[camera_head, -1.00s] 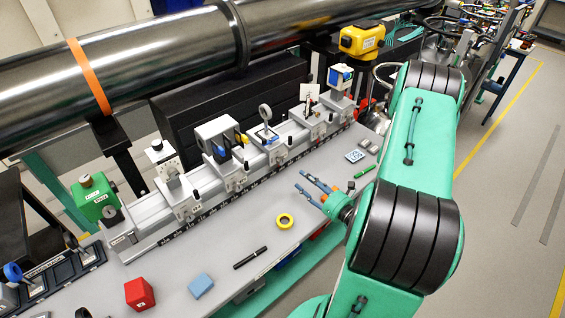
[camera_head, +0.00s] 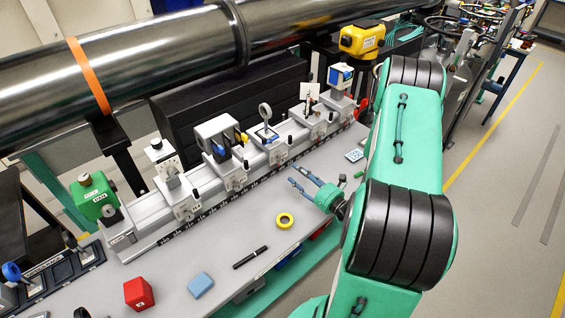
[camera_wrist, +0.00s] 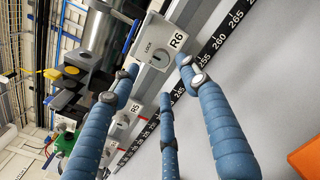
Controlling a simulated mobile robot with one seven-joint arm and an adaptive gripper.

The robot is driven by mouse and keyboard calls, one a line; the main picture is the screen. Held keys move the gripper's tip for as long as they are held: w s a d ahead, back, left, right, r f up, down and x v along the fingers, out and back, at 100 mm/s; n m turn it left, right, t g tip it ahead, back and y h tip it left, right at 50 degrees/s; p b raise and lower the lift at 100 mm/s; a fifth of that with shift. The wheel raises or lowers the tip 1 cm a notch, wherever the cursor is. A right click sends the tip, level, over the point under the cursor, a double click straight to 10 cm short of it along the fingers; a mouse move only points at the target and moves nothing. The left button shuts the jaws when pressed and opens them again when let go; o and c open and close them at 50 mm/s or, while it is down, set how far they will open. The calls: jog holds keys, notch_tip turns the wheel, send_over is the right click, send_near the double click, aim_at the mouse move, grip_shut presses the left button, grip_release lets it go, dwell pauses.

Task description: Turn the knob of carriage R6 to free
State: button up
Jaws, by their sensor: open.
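Carriage R6 (camera_wrist: 165,50) is a light grey block at the top middle of the wrist view, with a printed "R6" label. Its small round knob (camera_wrist: 157,57) has a dark mark and sits beside the word "LOCK"; I cannot tell its exact setting. My gripper (camera_wrist: 162,80) is open and empty, with blue fingers spread below and around the knob in that view, apparently not touching it. In the head view my gripper (camera_head: 300,173) hangs over the bench, in front of the rail. I cannot tell there which carriage is R6.
Carriage R5 (camera_wrist: 118,122) stands beyond R6, along the black scale strip (camera_wrist: 210,48). In the head view several carriages line the rail.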

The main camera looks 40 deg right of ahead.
aim_at(283, 161)
jog(key=w+b, duration=0.1)
jog(key=w, duration=0.8)
jog(key=shift+w, duration=0.4)
jog(key=c, duration=1.1)
